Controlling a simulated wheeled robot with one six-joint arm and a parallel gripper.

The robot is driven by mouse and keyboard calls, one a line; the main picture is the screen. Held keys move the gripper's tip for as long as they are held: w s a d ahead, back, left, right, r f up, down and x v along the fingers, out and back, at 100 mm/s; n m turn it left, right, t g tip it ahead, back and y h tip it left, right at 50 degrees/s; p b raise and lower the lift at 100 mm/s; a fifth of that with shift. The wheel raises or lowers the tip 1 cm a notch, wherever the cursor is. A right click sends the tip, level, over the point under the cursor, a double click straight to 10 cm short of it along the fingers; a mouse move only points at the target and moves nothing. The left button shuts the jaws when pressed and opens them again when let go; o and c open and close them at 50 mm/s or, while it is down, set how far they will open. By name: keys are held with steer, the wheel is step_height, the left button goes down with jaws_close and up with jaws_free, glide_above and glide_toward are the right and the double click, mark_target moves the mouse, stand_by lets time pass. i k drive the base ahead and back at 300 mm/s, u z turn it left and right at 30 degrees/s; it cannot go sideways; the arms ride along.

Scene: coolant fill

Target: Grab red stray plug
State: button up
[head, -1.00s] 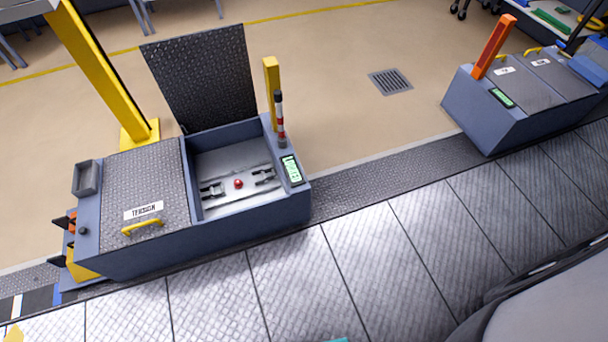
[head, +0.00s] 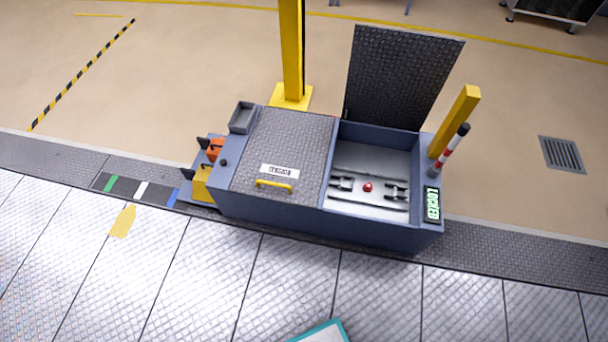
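The red plug (head: 367,187) is a small round red thing inside the open compartment (head: 378,155) of the blue-grey box. It lies on the light floor of the compartment, between two small dark metal fittings, one on its left (head: 342,183) and one on its right (head: 396,192). My gripper is not in view.
The compartment's lid (head: 400,78) stands raised behind it. A closed lid with a yellow handle (head: 274,186) lies to the left. A yellow post (head: 455,122), a red-white striped rod (head: 448,150) and a "LOCKED" display (head: 432,205) flank the right end. The plated floor in front (head: 290,270) is mostly clear.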

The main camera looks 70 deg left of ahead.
mark_target(367, 187)
steer(key=u, duration=2.25)
steer(key=i, duration=1)
